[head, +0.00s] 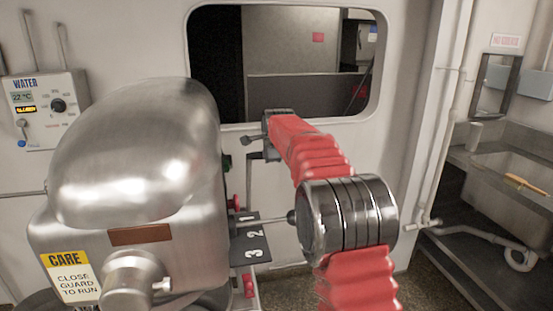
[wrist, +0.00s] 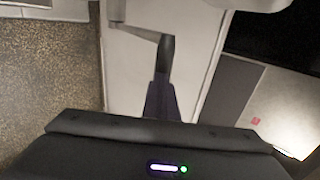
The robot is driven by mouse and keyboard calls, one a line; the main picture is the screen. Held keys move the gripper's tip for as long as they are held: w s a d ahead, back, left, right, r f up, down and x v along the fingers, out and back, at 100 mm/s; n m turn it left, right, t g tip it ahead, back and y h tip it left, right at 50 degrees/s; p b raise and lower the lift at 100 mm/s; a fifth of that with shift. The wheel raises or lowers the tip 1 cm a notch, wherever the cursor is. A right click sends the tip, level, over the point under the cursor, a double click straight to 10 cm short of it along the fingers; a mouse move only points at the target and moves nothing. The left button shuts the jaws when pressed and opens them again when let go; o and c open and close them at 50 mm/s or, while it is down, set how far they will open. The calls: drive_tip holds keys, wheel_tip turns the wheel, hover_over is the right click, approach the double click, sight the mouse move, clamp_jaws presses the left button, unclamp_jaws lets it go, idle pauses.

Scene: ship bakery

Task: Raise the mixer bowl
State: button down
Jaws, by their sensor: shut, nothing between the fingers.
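The mixer (head: 135,150) is a rounded steel machine filling the left of the head view. Its bowl cannot be made out. My gripper (head: 252,139) is beyond the mixer's right side, in front of the wall below the window; its fingers are small and partly hidden there. In the wrist view my gripper (wrist: 160,92) shows as dark fingers close together, with nothing held. A grey bar with a dark rounded end (wrist: 167,52), perhaps a lever, appears just past the fingertips; I cannot tell whether they touch.
A plate numbered 1, 2, 3 (head: 250,240) with a thin rod sticks out of the mixer's right side. Red knobs are on that side. A water panel (head: 45,110) hangs on the left wall. A sink counter (head: 510,175) stands at the right, with floor before it.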

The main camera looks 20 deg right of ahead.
drive_tip(key=shift+w+r, duration=0.15)
drive_tip(key=shift+w, duration=0.1)
drive_tip(key=shift+s, duration=0.1)
idle(0.3)
drive_tip(key=v, duration=1.3)
drive_tip(key=shift+a, duration=0.1)
